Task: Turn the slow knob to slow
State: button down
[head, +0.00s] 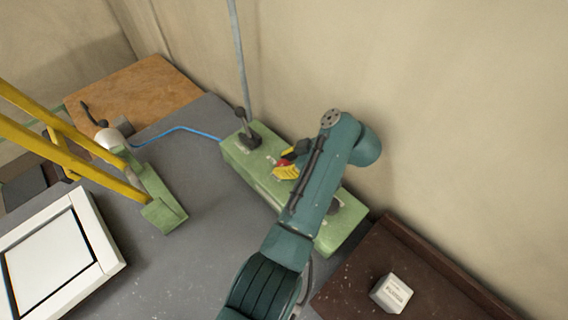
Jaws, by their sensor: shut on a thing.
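A long green control box (262,178) stands on the grey bench against the wall. My gripper (287,164) shows only in part at the left edge of my teal arm, as dark and yellow finger parts over the middle of the box. It is shut on a small red knob (282,162), of which only a little shows between the fingers. My forearm hides the rest of the gripper and part of the box top. The knob's marking and pointer cannot be read. A dark round part (345,202) shows on the box to the right of my arm.
A black lever (243,122) stands at the box's left end. A yellow frame on a green base (165,212) and a white frame (98,238) stand to the left. A white labelled block (391,293) lies on a brown surface (440,285). Bare bench (195,265) lies between.

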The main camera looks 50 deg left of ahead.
aim_at(284, 164)
jog(key=shift+f, duration=0.3)
jog(key=c, duration=0.6)
grip_release()
jog(key=shift+s, duration=0.1)
jog(key=shift+c, duration=0.2)
jog(key=shift+r, duration=0.15)
notch_tip(284, 164, up, 10)
jog(key=shift+r, duration=0.1)
